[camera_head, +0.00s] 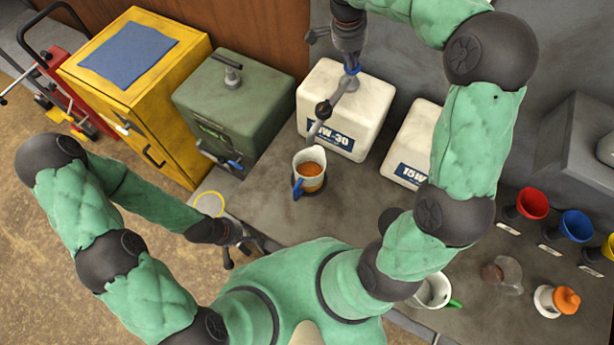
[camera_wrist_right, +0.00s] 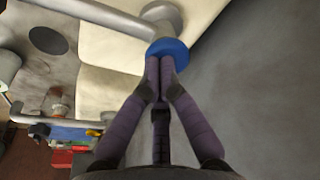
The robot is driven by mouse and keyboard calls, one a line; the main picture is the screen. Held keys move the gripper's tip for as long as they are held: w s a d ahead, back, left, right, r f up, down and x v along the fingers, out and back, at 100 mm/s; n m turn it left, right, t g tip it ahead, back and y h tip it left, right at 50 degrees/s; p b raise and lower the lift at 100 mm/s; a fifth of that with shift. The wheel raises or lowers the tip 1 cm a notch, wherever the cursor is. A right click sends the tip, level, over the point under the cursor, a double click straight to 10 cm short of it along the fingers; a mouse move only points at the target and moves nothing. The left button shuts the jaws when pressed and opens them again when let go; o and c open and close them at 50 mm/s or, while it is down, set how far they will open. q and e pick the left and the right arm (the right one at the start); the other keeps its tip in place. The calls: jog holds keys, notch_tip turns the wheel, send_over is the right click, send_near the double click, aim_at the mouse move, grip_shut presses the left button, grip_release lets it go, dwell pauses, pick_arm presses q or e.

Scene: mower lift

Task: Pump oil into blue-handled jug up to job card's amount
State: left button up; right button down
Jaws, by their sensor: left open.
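The blue-handled jug (camera_head: 309,172) stands upright on the bench below the pump spout. Amber oil shows inside it; I cannot read a level mark. The white oil container (camera_head: 343,103), its visible label ending in "W-30", carries a grey pump with a blue collar (camera_wrist_right: 168,49). My right gripper (camera_wrist_right: 160,65) has its fingers together with their tips at the blue collar; they hold nothing that I can see. In the head view the right arm reaches over the pump. My left gripper (camera_head: 243,248) is open and empty at the bench's front-left. I cannot make out a job card.
A second white container (camera_head: 410,145) marked "15W" stands to the right. A green drum (camera_head: 228,108) and a yellow cabinet (camera_head: 140,75) stand left.

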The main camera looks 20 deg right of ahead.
jog(key=shift+f, duration=0.2)
jog(key=shift+r+p, duration=0.4)
jog(key=shift+r, duration=0.05)
jog(key=shift+w+d+r+p, duration=0.4)
jog(key=shift+w+r+p, duration=0.1)
jog(key=shift+r+p, duration=0.2)
jog(key=shift+s+r+p, duration=0.1)
jog(key=shift+r+p, duration=0.3)
jog(key=shift+r, duration=0.35)
jog(key=shift+d+p+v, duration=0.25)
jog(key=shift+p+v, duration=0.6)
jog(key=shift+v, duration=0.45)
jog(key=shift+r, duration=0.1)
jog(key=shift+f, duration=0.2)
